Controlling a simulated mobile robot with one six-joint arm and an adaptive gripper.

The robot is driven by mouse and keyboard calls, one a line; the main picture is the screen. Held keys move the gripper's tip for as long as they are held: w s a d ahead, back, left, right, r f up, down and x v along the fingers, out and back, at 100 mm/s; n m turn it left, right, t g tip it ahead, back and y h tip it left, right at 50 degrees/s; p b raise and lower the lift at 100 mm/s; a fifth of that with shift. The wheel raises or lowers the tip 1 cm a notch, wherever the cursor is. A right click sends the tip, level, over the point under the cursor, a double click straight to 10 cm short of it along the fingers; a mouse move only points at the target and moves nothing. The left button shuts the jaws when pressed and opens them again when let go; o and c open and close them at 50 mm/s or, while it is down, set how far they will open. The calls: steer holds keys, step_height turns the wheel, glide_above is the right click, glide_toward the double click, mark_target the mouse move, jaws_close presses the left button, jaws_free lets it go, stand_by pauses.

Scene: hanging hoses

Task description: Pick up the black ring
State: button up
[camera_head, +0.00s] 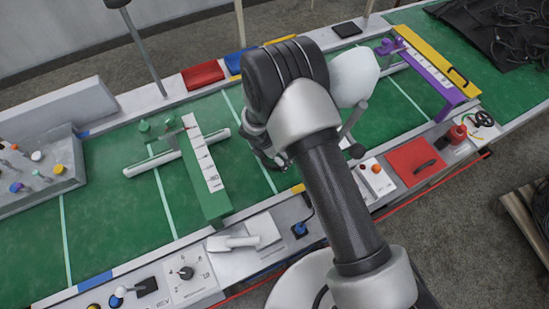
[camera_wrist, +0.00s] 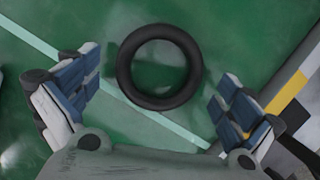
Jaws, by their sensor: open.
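The black ring (camera_wrist: 160,103) lies on the green surface in the wrist view, above the picture's middle. It looks flat and round with an open centre. My gripper (camera_wrist: 155,78) is open, with one blue-padded finger to the left of the ring and the other to its right. Neither finger appears to touch the ring; the height gap is hard to tell. In the head view my gripper (camera_head: 266,152) is partly hidden behind my arm, and I cannot make out the ring there.
A pale line crosses the green table (camera_head: 110,155) beneath the ring. A green beam with a white scale (camera_head: 205,170) stands left of my gripper. A purple beam (camera_head: 428,70) is at the upper right. Control boxes, including a red panel (camera_head: 412,160), line the near edge.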

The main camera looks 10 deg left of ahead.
steer(key=shift+f, duration=0.1)
steer(key=shift+c, duration=0.2)
steer(key=c, duration=1.1)
